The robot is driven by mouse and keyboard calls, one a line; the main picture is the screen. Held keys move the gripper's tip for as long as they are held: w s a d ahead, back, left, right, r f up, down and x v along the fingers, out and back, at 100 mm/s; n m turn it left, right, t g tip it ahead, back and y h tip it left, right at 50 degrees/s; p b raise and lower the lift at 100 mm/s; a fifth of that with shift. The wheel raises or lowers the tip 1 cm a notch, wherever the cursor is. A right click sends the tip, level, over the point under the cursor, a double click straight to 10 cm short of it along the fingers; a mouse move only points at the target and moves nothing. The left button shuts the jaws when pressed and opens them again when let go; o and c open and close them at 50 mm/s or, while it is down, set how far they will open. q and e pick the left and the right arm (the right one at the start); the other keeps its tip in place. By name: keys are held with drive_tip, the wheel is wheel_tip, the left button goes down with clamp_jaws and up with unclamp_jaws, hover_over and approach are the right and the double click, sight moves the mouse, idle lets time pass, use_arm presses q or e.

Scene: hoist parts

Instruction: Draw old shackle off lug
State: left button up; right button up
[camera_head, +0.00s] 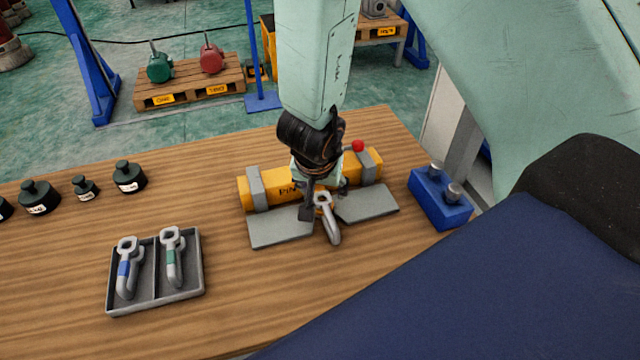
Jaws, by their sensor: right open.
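A bare grey shackle (331,226) stands out at the front of the yellow fixture (372,170), over the gap between two grey plates (281,231). My right gripper (324,199) is open, with its fingers around the shackle's upper end. I cannot tell whether they touch it. The lug is hidden behind the gripper and the shackle. A tray (156,308) at left holds a shackle with a blue band (126,268) and a shackle with a green band (172,257), in separate compartments. My left gripper is out of view.
A blue block (428,207) with two metal pieces stands at the table's right edge. A red ball (358,146) sits behind the fixture. Several dark weights (129,178) stand at left. The wooden table (235,300) is clear between tray and plates.

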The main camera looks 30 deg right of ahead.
sight(322, 195)
drive_tip(key=x, duration=0.2)
drive_tip(key=b+x, duration=0.1)
drive_tip(key=x, duration=0.2)
drive_tip(key=shift+w+a, duration=0.2)
drive_tip(key=shift+d+f+b, duration=0.2)
drive_tip(key=shift+f+b, duration=0.1)
drive_tip(key=shift+s+a+r, duration=0.1)
drive_tip(key=shift+r, duration=0.05)
drive_tip(key=shift+w, duration=0.2)
drive_tip(key=c, duration=0.5)
drive_tip(key=shift+s, duration=0.15)
drive_tip(key=c, duration=0.5)
clamp_jaws()
